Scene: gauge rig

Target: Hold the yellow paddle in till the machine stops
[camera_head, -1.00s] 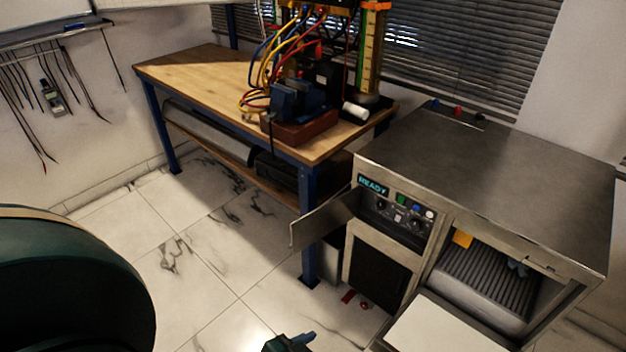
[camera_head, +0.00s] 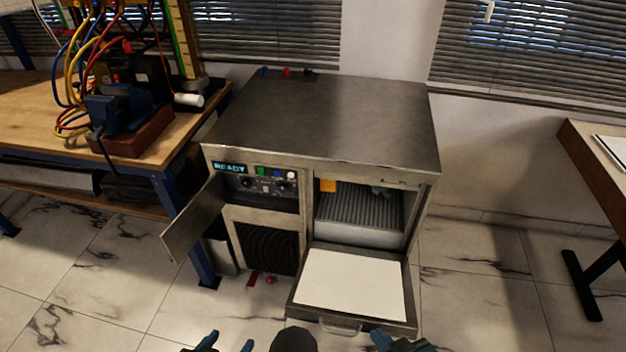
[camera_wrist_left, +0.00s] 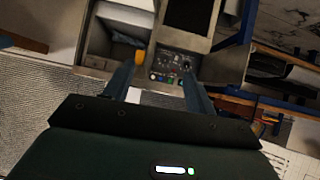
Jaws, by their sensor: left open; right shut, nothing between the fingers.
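The machine (camera_head: 320,115) is a steel cabinet whose small display (camera_head: 230,169) reads READY. The yellow paddle (camera_head: 327,185) hangs at the upper left inside its open right compartment. The paddle also shows in the left wrist view (camera_wrist_left: 141,57), near the left finger. My left gripper (camera_head: 227,343) is at the bottom edge of the head view, open and empty, in front of the machine and apart from it. In the left wrist view its spread fingers (camera_wrist_left: 158,88) point toward the machine. My right gripper (camera_head: 388,340) is shut and empty at the bottom, by the lowered door.
The lowered door (camera_head: 352,285) with a white inner panel sticks out in front of the compartment. A side flap (camera_head: 195,217) stands open at left. Small red pieces (camera_head: 254,278) lie on the floor. A workbench (camera_head: 160,150) stands left and a brown table (camera_head: 600,170) right.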

